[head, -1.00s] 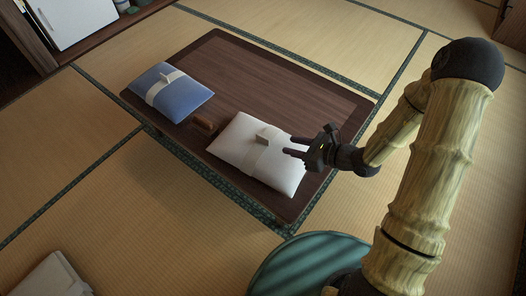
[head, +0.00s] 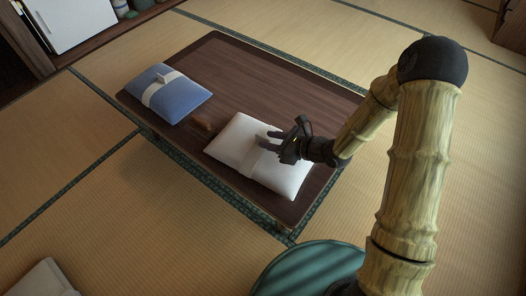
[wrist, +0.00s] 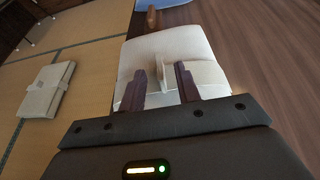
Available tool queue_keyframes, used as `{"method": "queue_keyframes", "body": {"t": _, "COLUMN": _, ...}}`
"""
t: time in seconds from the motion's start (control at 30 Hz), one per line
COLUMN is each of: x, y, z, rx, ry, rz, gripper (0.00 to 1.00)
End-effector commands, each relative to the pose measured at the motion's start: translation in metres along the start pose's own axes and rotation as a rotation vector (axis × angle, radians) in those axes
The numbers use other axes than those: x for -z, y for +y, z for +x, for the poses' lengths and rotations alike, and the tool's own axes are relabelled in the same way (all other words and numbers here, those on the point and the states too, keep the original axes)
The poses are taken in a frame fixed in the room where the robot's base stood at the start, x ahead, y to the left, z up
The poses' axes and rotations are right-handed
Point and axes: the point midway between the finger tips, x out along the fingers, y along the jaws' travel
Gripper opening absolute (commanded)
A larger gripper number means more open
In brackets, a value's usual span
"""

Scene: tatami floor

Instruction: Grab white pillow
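The white pillow (head: 236,142) lies on the low dark wooden table, with a pale band around its middle and an upright tab on the band. In the wrist view the white pillow (wrist: 190,44) lies ahead of my gripper (wrist: 160,82). The tab (wrist: 160,68) shows between the two spread fingers, with space on both sides. In the head view my gripper (head: 271,142) is open over the pillow's band and hides the tab. I cannot tell whether the fingers touch the pillow.
A blue pillow (head: 183,97) with a white band lies on the table (head: 270,85) at the far left. A small brown object (head: 205,124) sits between the pillows. Another pale bundle (head: 44,281) lies on the tatami at lower left. The table's right part is clear.

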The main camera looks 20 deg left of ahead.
Motion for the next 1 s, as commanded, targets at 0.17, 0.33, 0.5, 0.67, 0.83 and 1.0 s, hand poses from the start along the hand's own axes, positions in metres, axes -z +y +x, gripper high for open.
{"method": "queue_keyframes", "body": {"t": 0.17, "x": 0.003, "y": 0.001, "z": 0.029, "rx": -0.005, "ry": -0.002, "rz": -0.004, "gripper": 0.33}}
{"method": "queue_keyframes", "body": {"t": 0.33, "x": 0.0, "y": 0.001, "z": 0.041, "rx": -0.003, "ry": 0.0, "rz": -0.001, "gripper": 0.33}}
{"method": "queue_keyframes", "body": {"t": 0.5, "x": -0.002, "y": 0.0, "z": 0.04, "rx": -0.003, "ry": 0.0, "rz": 0.0, "gripper": 0.33}}
{"method": "queue_keyframes", "body": {"t": 0.67, "x": -0.001, "y": 0.0, "z": 0.04, "rx": -0.002, "ry": 0.0, "rz": 0.0, "gripper": 0.33}}
{"method": "queue_keyframes", "body": {"t": 0.83, "x": -0.001, "y": 0.0, "z": 0.04, "rx": -0.002, "ry": 0.0, "rz": 0.0, "gripper": 0.33}}
{"method": "queue_keyframes", "body": {"t": 1.0, "x": -0.001, "y": 0.0, "z": 0.04, "rx": -0.002, "ry": 0.0, "rz": 0.0, "gripper": 0.01}}
